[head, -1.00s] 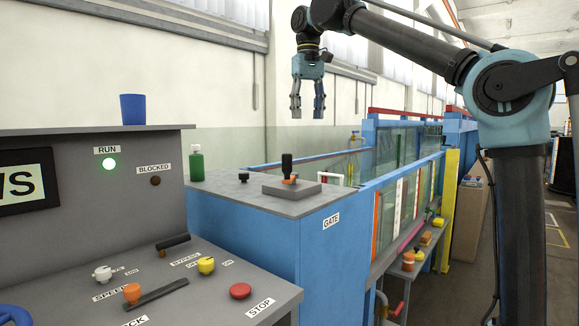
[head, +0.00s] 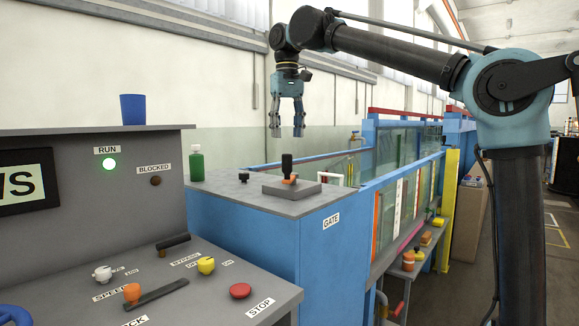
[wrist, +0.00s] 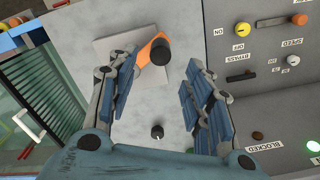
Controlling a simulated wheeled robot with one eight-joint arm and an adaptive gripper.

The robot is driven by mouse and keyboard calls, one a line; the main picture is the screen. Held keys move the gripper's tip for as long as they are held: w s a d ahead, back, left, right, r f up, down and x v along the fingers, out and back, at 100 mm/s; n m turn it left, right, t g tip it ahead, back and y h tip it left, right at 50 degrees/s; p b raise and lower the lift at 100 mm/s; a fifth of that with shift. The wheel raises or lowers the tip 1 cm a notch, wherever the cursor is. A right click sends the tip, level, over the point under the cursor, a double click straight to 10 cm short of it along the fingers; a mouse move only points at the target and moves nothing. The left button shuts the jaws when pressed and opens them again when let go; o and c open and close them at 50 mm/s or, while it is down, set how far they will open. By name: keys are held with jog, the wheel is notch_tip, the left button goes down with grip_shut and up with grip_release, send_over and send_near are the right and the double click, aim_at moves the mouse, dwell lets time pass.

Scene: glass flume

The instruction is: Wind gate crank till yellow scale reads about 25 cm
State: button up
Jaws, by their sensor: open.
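The gate crank (head: 287,168) stands on a grey plate on top of the blue gate cabinet, with an upright black handle and an orange arm. In the wrist view the black knob of the crank (wrist: 160,52) and its orange arm show beyond and between my fingertips. My gripper (head: 287,132) is open and empty, pointing down above the crank, with a gap between fingertips and handle. It also shows in the wrist view (wrist: 158,75). I cannot make out a yellow scale with readable marks; a yellow post (head: 449,210) stands at the flume's near side.
A small black knob (head: 244,177) and a green bottle (head: 197,163) stand on the cabinet top, left of the crank. The control desk has a blue cup (head: 133,109) on top and a red stop button (head: 240,291). The glass flume (head: 400,195) runs behind, to the right.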

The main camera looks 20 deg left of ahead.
aim_at(287, 163)
notch_tip(287, 163, down, 10)
jog(key=shift+f, duration=0.2)
dwell(0.3)
grip_shut()
